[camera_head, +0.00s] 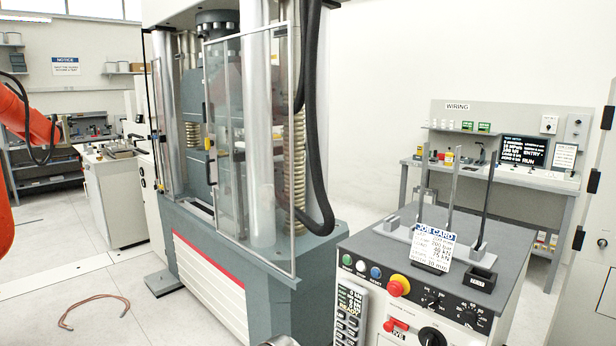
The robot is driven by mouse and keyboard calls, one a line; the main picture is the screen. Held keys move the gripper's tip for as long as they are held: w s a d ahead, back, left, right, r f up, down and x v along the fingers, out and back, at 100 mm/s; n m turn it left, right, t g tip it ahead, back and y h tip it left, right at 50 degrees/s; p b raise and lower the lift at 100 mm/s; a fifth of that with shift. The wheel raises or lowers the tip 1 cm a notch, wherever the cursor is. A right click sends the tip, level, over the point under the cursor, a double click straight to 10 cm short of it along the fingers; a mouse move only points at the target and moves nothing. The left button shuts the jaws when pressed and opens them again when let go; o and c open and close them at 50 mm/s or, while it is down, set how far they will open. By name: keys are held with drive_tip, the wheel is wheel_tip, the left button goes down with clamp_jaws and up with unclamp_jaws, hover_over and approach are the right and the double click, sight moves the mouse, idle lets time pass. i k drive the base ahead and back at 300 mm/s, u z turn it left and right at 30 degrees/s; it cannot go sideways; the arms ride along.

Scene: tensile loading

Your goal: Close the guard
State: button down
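The guard is a clear panel in a thin grey frame (292,150) on the front of the tall grey testing machine (300,290). A gap shows between that edge and the clear panel frame farther left (158,115), so the guard looks open. How far it is open I cannot tell. No gripper shows near the handle. Part of an orange arm (22,112) with a black cable shows at the left edge; its end is outside the view.
A control console (400,260) with a job card (432,248) and several upright rods stands at the front right. Thick black hoses (315,120) hang right of the guard. A copper-coloured cable loop (95,312) lies on the floor. The floor left of the machine is mostly clear.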

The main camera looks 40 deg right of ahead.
sight(214, 184)
drive_tip(key=k, duration=0.7)
drive_tip(key=z, duration=0.45)
drive_tip(key=i, duration=0.6)
drive_tip(key=z, duration=0.5)
drive_tip(key=i, duration=0.85)
drive_tip(key=u, duration=0.6)
drive_tip(key=i, duration=0.6)
drive_tip(key=u, duration=0.5)
